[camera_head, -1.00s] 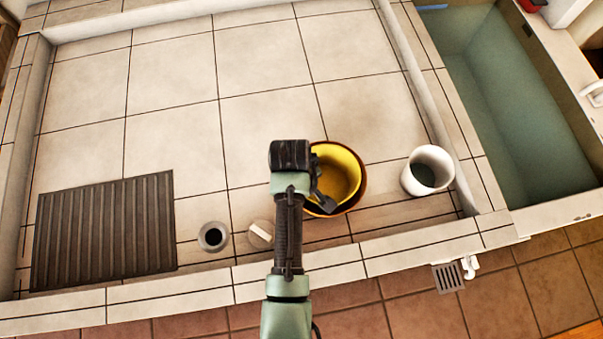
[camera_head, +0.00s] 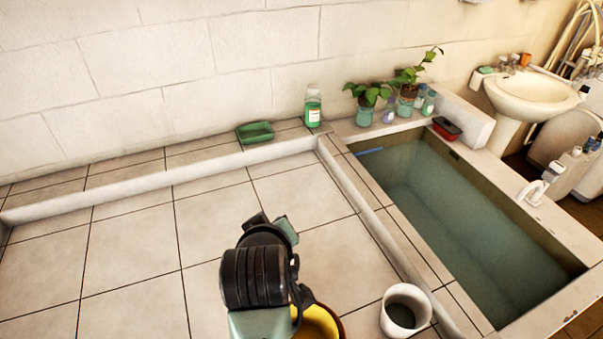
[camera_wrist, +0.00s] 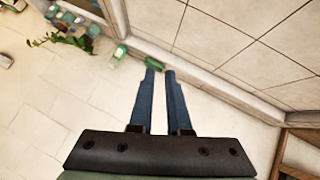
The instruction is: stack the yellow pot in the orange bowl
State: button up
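The yellow pot (camera_head: 316,323) sits inside the orange bowl (camera_head: 341,323) at the bottom edge of the head view. Only their upper right part shows; the rest is cut off by the frame or hidden behind my arm. My gripper shows in the wrist view (camera_wrist: 160,73), with its two blue fingers nearly parallel and a narrow empty gap between them. It is apart from the pot and bowl and points towards the wall side. In the head view my wrist hides most of it.
A white cup (camera_head: 405,311) stands right of the bowl. A green soap dish (camera_head: 255,132) and a green bottle (camera_head: 313,106) stand on the back ledge, with potted plants (camera_head: 369,96) beside them. The water basin (camera_head: 450,210) lies right. The tiled middle is mostly clear.

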notch_tip(320, 180, up, 28)
jog(key=d+f+m+t, duration=0.1)
jog(key=d+m+t, duration=0.25)
jog(key=t, duration=0.55)
jog(key=s+d+r+m+t, duration=0.1)
jog(key=s+r+t, duration=0.3)
jog(key=r, duration=0.6)
jog(key=s+d+r+m+t, duration=0.1)
jog(key=s+r+t, duration=0.3)
jog(key=s+r, duration=0.4)
notch_tip(320, 180, up, 3)
jog(key=shift+s+f+m+t, duration=0.2)
jog(key=shift+s+m+t, duration=0.1)
jog(key=shift+m, duration=0.25)
